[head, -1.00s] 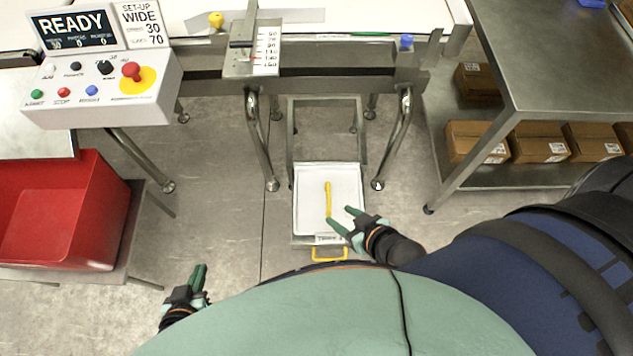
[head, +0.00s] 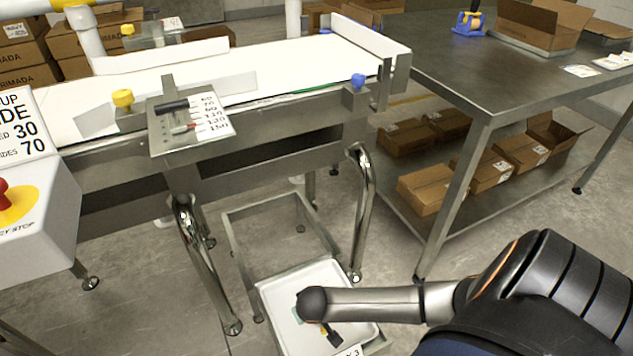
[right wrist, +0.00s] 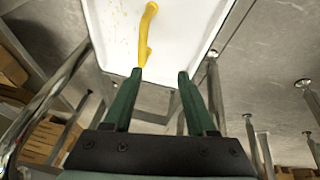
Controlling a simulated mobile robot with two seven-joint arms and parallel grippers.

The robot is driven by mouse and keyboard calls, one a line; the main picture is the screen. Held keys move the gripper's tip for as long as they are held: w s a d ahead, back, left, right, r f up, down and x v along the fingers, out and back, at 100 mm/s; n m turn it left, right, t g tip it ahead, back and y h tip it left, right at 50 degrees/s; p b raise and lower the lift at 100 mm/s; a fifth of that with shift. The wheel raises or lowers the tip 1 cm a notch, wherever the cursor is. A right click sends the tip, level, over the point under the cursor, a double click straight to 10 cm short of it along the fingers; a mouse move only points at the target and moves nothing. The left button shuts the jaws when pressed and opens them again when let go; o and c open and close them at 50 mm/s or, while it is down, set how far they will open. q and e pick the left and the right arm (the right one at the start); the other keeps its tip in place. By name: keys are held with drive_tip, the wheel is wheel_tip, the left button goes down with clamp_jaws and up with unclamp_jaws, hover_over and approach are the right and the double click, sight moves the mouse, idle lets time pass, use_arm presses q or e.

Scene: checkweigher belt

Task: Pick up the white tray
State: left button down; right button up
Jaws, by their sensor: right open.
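The white tray (head: 325,272) is a shallow square tray in a low metal frame below the belt, at the bottom centre of the head view. My right arm reaches over it, and the wrist hides its middle. In the right wrist view the tray (right wrist: 190,35) is at the top, with a yellow bar-like item (right wrist: 146,35) lying in it. My right gripper (right wrist: 160,73) is open, its two green fingers apart at the tray's near edge with nothing between them. Whether they touch the tray is unclear. My left gripper is out of view.
The metal frame (head: 237,255) stands between the shiny conveyor legs (head: 200,265). The white belt (head: 290,65) runs above. A steel table (head: 440,75) with cardboard boxes (head: 425,190) on its lower shelf stands at right. The control box (head: 50,225) is at left.

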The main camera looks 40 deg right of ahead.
drive_tip(key=shift+m+h, duration=0.4)
drive_tip(key=shift+h, duration=0.1)
drive_tip(key=b+x, duration=0.3)
drive_tip(key=x, duration=0.2)
drive_tip(key=d+b+x, duration=0.1)
drive_tip(key=b+x, duration=0.2)
drive_tip(key=x, duration=0.1)
drive_tip(key=s+d+b+x, duration=0.1)
drive_tip(key=b+x, duration=0.2)
drive_tip(key=x, duration=0.2)
drive_tip(key=shift+d+f, duration=0.2)
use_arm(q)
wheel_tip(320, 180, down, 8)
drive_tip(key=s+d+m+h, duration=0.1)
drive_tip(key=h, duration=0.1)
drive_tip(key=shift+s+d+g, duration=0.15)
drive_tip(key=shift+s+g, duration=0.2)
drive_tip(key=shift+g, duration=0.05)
use_arm(e)
drive_tip(key=shift+r, duration=0.1)
drive_tip(key=shift+c, duration=0.4)
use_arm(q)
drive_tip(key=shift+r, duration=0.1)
use_arm(e)
clamp_jaws()
